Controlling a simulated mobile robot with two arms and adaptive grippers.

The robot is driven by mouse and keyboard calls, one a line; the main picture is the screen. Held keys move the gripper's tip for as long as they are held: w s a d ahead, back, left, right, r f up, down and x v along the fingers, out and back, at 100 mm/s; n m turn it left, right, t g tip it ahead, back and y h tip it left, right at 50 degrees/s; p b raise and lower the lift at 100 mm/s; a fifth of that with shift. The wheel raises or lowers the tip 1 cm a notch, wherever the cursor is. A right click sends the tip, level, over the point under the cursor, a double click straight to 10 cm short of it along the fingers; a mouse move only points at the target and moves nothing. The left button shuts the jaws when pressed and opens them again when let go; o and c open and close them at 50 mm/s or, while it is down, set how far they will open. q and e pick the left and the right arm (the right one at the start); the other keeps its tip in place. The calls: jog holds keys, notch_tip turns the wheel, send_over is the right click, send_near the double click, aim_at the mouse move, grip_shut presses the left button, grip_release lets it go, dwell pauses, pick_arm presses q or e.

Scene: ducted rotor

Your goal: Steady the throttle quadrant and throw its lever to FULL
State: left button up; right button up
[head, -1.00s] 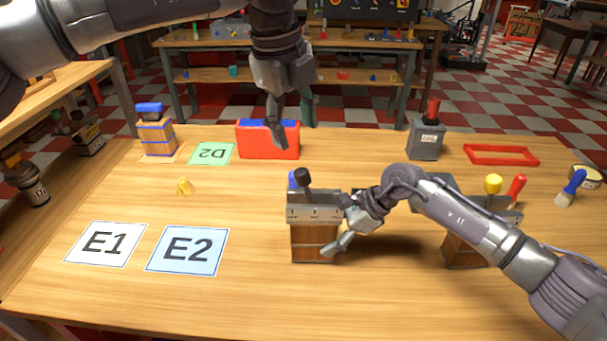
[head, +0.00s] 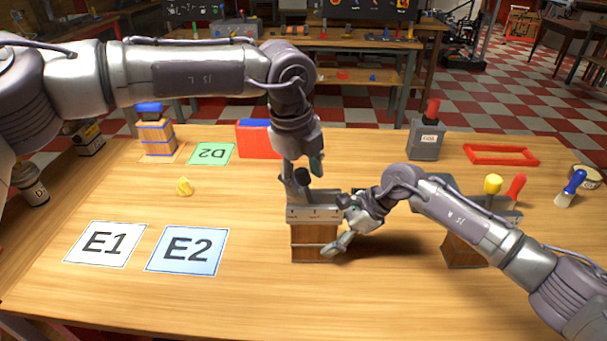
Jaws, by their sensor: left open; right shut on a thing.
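The throttle quadrant (head: 314,240) is a wooden box with a grey marked top plate, upright at the table's middle. Its lever has a black knob (head: 302,177) and stands above the top plate; the plate's markings are too small to read. My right gripper (head: 341,226) is shut on the right side of the quadrant. My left gripper (head: 302,170) is open and points down over the lever, with the knob between its fingertips in the picture. Whether a finger touches the knob I cannot tell.
A second wooden box with a yellow-knobbed lever (head: 493,184) stands behind my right forearm. A grey box with a red knob (head: 426,140), a red tray (head: 501,147) and a red block (head: 257,142) lie at the back.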

pick_arm(q)
jog(key=shift+f, duration=0.1)
grip_shut()
jog(key=shift+d+y, duration=0.2)
jog(key=shift+y, duration=0.1)
dwell(0.6)
jog(key=shift+w+d+f+y, duration=0.1)
jog(key=shift+d+f+y, duration=0.05)
jog(key=shift+d+y, duration=1.4)
jog(key=shift+w+d+f+y, duration=0.1)
jog(key=shift+d+y, duration=1.1)
jog(key=shift+y, duration=0.65)
grip_release()
